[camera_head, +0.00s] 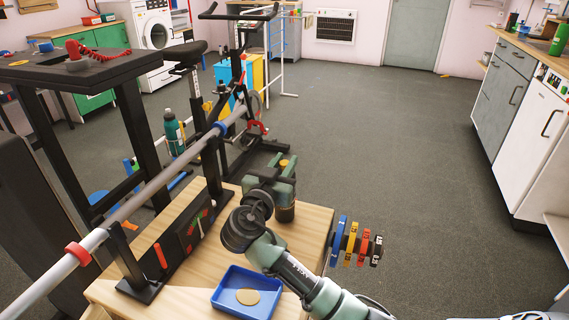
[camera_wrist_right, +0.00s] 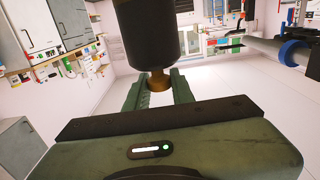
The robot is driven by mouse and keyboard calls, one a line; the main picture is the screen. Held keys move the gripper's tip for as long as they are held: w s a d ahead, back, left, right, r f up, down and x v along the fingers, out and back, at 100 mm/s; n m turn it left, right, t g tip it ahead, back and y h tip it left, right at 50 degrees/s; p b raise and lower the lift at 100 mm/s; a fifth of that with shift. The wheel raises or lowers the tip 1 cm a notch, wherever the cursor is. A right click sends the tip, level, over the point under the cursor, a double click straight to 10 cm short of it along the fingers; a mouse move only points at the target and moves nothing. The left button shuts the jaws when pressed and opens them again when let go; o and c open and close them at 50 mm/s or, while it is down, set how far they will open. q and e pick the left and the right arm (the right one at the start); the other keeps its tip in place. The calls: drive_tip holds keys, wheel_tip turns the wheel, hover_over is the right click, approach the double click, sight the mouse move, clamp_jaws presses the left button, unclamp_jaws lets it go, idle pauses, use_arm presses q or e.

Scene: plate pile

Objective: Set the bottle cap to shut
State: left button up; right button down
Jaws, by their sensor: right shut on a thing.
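A dark bottle (camera_head: 285,213) hangs or stands upright under my right gripper (camera_head: 282,172), above the right part of the wooden table. A small gold-brown top piece, apparently its cap (camera_head: 284,162), shows between the fingers. In the right wrist view, the bottle's dark body (camera_wrist_right: 148,32) narrows to the gold-brown part (camera_wrist_right: 157,80), which sits between the green fingers of my right gripper (camera_wrist_right: 158,90). The gripper is shut on this top part. I cannot tell whether the cap is open or closed. Whether the base touches the table is unclear. My left gripper is out of view.
A blue tray (camera_head: 228,300) with a flat tan disc (camera_head: 248,297) lies on the wooden table (camera_head: 180,235). A black stand carrying a long grey bar (camera_head: 160,180) rises at left. Coloured weight discs (camera_head: 350,243) project at the table's right edge. Open floor (camera_head: 390,150) lies beyond.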

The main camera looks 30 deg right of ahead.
drive_tip(key=c, duration=1.2)
unclamp_jaws()
drive_tip(key=shift+f, duration=0.3)
drive_tip(key=shift+r, duration=0.1)
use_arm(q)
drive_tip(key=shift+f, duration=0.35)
use_arm(e)
drive_tip(key=v, duration=0.7)
drive_tip(key=shift+s+a, duration=0.25)
drive_tip(key=shift+a, duration=0.05)
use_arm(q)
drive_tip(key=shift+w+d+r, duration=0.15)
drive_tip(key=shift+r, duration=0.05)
